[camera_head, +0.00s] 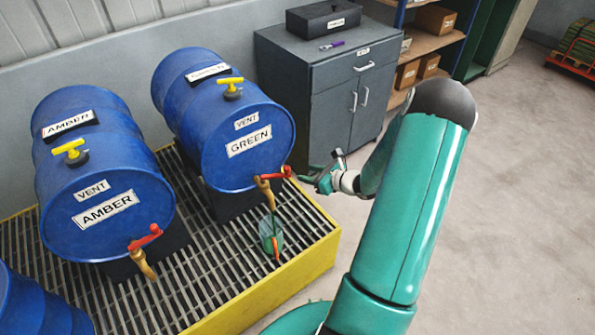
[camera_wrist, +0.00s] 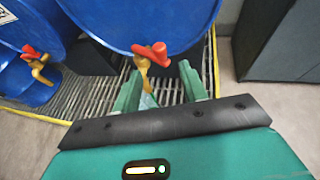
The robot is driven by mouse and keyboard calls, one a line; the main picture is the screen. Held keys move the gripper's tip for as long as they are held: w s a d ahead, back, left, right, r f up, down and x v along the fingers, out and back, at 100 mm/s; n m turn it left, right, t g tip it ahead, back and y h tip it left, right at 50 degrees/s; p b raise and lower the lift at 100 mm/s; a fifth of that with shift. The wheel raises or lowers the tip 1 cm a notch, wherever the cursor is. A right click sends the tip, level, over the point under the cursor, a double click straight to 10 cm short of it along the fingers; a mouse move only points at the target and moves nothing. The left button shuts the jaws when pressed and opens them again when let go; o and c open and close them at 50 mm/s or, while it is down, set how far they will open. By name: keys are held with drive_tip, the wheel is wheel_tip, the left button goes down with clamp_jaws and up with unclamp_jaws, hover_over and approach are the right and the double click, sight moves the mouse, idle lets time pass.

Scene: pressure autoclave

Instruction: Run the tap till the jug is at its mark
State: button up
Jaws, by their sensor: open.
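The blue drum labelled GREEN (camera_head: 232,130) lies on its side on a stand. Its brass tap (camera_head: 264,187) has a red handle (camera_head: 276,174), also seen in the wrist view (camera_wrist: 152,52). The clear jug (camera_head: 267,241) stands on the grating below the spout, with greenish content and an orange-red strip on its side. A thin dark green line runs from spout to jug, like a stream. I cannot read the level against a mark. My gripper (camera_head: 326,180) is open just right of the handle. In the wrist view its fingers (camera_wrist: 160,88) are apart, with tap and jug beyond.
The drum labelled AMBER (camera_head: 105,195) lies to the left with its own red-handled tap (camera_head: 145,240). Yellow vent valves (camera_head: 231,88) sit on the drums. A grey cabinet (camera_head: 330,95) stands behind my gripper. The yellow-edged grating (camera_head: 318,262) ends below; floor to the right is clear.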

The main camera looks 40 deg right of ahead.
drive_tip(key=shift+v, duration=1.55)
idle(6.5)
